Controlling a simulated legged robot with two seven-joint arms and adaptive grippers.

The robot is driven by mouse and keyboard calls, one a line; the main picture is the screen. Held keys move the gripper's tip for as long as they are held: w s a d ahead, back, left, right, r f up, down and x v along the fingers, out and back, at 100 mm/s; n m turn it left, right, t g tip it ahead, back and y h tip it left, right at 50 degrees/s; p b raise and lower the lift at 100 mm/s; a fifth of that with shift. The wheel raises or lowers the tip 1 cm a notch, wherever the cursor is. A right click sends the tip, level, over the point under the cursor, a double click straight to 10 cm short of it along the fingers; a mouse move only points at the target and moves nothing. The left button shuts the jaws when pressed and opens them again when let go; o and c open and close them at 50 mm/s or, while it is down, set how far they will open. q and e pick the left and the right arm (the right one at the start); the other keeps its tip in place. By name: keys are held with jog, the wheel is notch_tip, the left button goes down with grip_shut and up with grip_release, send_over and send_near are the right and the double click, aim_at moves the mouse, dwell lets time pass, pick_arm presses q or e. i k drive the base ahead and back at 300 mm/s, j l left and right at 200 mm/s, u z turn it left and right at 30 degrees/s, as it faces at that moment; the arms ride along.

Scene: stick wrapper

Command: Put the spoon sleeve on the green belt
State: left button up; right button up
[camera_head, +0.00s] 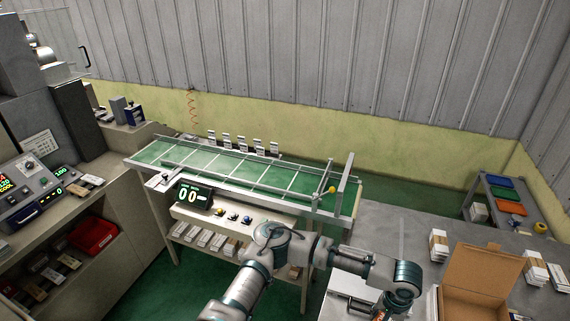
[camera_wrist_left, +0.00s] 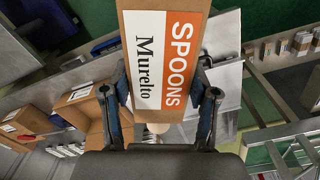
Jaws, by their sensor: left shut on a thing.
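The spoon sleeve (camera_wrist_left: 165,55) is a brown carton with an orange and white "SPOONS Murelto" label. It fills the top middle of the left wrist view, and its upper end is cut off. My left gripper (camera_wrist_left: 161,92) is shut on it, one finger at each side. In the head view a small orange part of the sleeve (camera_head: 379,314) shows at the bottom edge; the gripper there is mostly hidden or cut off. The green belt (camera_head: 235,165) runs across the middle of the head view, behind and left of my left gripper. My right gripper is not in view.
A metal frame (camera_head: 343,190) stands over the belt's right end. Small white packs (camera_head: 242,145) stand along its far side. A display reading "00" (camera_head: 188,196) is at its near side. An open cardboard box (camera_head: 480,275) and bundled sleeves (camera_head: 438,245) are on the grey table at right.

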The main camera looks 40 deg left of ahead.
aim_at(252, 171)
jog(key=j+z, duration=0.15)
jog(key=j, duration=0.45)
jog(key=j+z, duration=0.15)
jog(key=j, duration=0.5)
jog(key=j+z, duration=0.15)
jog(key=j, duration=0.45)
jog(key=k+j+z, duration=0.15)
jog(key=j, duration=0.45)
jog(key=k+j+z, duration=0.2)
jog(key=j, duration=1.1)
jog(key=i+j+z, duration=0.15)
jog(key=j, duration=0.55)
